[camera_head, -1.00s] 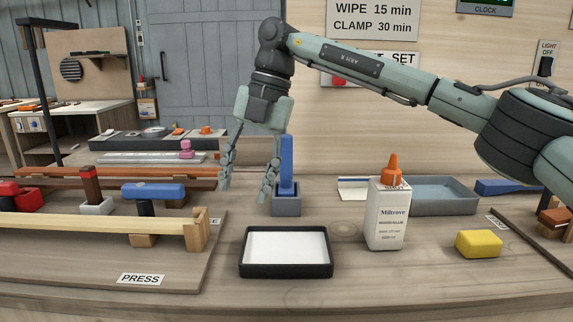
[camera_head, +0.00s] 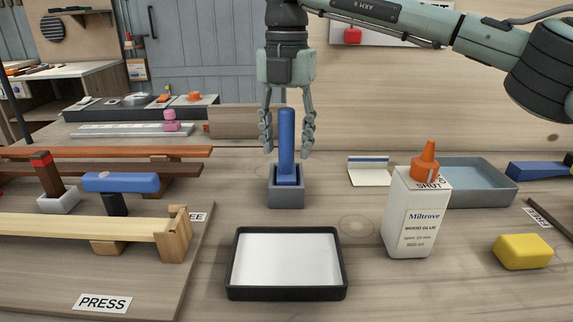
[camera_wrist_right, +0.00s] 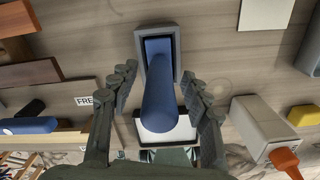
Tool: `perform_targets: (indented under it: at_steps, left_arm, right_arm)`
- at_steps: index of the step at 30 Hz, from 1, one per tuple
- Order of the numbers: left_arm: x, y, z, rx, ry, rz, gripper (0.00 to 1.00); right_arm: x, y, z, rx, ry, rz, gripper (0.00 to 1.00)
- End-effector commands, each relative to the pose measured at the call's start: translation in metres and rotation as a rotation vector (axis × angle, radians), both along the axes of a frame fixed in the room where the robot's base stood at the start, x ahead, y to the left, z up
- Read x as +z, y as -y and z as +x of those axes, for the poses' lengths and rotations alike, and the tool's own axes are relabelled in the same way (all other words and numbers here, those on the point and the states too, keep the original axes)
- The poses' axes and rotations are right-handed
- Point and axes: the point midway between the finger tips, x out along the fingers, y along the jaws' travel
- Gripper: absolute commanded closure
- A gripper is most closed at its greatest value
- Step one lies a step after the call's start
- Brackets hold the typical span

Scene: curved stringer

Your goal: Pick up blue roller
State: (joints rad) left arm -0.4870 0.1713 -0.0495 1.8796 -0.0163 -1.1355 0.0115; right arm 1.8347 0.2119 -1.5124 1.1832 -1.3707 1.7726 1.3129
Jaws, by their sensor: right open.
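The blue roller (camera_head: 287,140) stands upright in a small grey holder (camera_head: 286,198) at the middle of the bench. It also shows in the right wrist view (camera_wrist_right: 159,95), its near end pointing toward the camera. My right gripper (camera_head: 288,152) points down and is open. Its fingers lie on the left and right of the roller, with a visible gap on each side, in both the head view and the right wrist view (camera_wrist_right: 160,82). The lower end of the roller is hidden inside the holder. My left gripper is not in view.
A black-rimmed tray (camera_head: 286,296) lies in front of the holder. A white glue bottle (camera_head: 408,220), a yellow block (camera_head: 523,252) and a grey bin (camera_head: 470,198) stand to the right. A blue-headed tool (camera_head: 121,182) and wooden strips fill the left.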

Motion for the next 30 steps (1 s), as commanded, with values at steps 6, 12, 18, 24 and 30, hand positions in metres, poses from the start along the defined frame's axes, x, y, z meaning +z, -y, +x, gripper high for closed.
perform_targets:
  at_steps: [6,12,18,24,30]
  left_arm:
    - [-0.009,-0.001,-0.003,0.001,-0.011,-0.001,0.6]
    - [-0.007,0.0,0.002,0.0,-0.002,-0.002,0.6]
    - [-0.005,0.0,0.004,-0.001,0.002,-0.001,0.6]
    - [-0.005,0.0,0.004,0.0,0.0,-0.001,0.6]
    - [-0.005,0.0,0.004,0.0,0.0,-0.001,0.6]
  right_arm:
    - [-0.018,0.0,0.0,-0.001,0.001,0.0,0.52]
    - [-0.018,0.0,0.0,-0.001,0.001,0.001,0.53]
    - [-0.018,0.0,0.0,-0.001,0.001,0.001,0.78]
    - [-0.018,0.0,0.0,0.0,0.001,0.001,1.0]
    - [-0.017,0.0,0.0,0.0,0.003,0.001,1.0]
